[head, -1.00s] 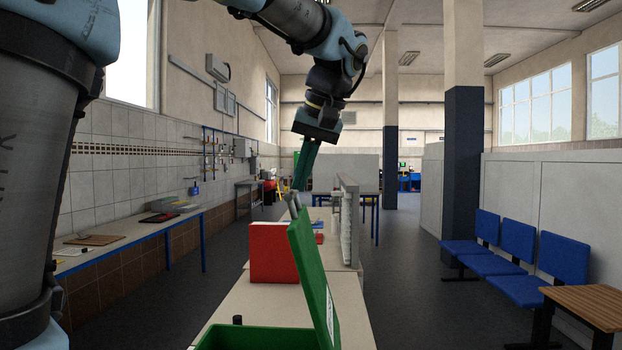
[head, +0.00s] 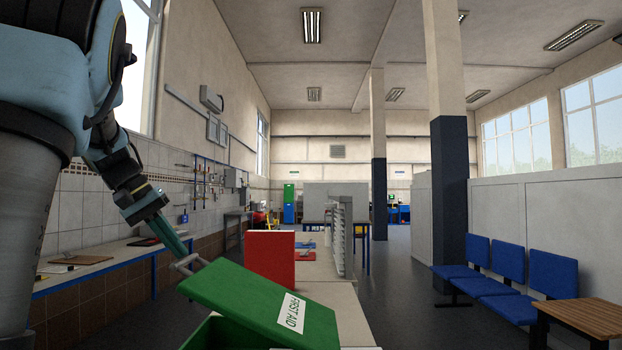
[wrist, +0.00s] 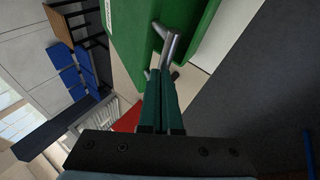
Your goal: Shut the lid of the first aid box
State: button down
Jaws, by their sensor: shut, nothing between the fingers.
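The first aid box's green lid (head: 262,300), with a white FIRST AID label (head: 291,312), leans over the green box body (head: 205,332) at the bottom of the head view. The lid is partly lowered and tilted, with a gap beneath its left side. My gripper (head: 188,264) is shut and empty at the lid's upper left edge. Most of the box body is hidden under the lid or out of frame.
A red box (head: 271,258) stands upright on the bench just behind the lid. A grey rack (head: 341,238) is farther back at the right. The bench top (head: 352,315) is clear to the right of the lid. Blue chairs (head: 487,285) stand well to the right.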

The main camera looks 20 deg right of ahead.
jog(key=w+a+f+h+b, duration=0.1)
jog(key=f+b, duration=0.3)
jog(key=f, duration=0.4)
jog(key=w+a+f+g+h+b, duration=0.1)
jog(key=a+f+h+b, duration=0.1)
jog(key=f, duration=0.6)
jog(key=shift+a+n+b, duration=0.3)
jog(key=shift+a+b, duration=0.4)
jog(key=shift+b, duration=0.55)
